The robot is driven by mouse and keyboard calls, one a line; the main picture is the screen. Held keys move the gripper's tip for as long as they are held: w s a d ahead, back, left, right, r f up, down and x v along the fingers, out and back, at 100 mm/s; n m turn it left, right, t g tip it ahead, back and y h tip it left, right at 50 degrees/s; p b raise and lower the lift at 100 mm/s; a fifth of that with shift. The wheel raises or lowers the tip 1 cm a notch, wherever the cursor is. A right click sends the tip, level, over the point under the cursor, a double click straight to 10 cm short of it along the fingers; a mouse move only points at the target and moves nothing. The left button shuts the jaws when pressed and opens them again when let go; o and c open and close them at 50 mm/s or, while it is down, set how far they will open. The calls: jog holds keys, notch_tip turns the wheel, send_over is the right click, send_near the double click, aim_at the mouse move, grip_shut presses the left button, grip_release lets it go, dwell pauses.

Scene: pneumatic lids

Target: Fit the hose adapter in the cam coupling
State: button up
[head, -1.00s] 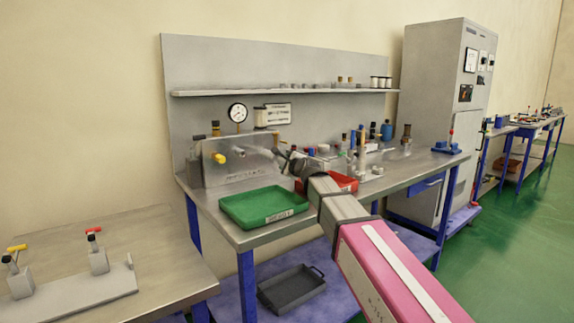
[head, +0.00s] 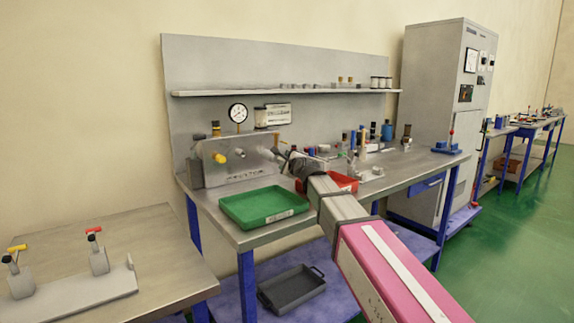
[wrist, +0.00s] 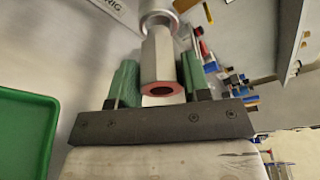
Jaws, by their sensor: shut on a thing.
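My gripper (wrist: 160,66) is shut on the hose adapter (wrist: 156,58), a silver hexagonal body with a reddish ring at its near end. A green-padded finger stands on each side of it. Beyond the adapter, a round silver collar (wrist: 161,22) shows at the top of the wrist view; I cannot tell whether it is the cam coupling or part of the adapter, nor whether they touch. In the head view, my gripper (head: 285,156) is small and dark near the right end of a grey panel block (head: 245,172). The adapter cannot be made out there.
A green tray (head: 236,214) lies on the bench, left of my arm, with a red tray (head: 343,182) behind the arm. Several bottles and fittings crowd the bench to the right. A shelf (head: 285,92) and gauge (head: 238,113) are on the backboard.

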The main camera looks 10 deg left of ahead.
jog(key=shift+a+x, duration=0.25)
jog(key=shift+x, duration=1.15)
jog(key=o, duration=1)
jog(key=shift+s+r, duration=0.2)
jog(key=shift+v, duration=3.5)
jog(key=shift+s+d, duration=0.1)
jog(key=v, duration=1)
jog(key=shift+s+d, duration=0.15)
jog(key=shift+s, duration=0.1)
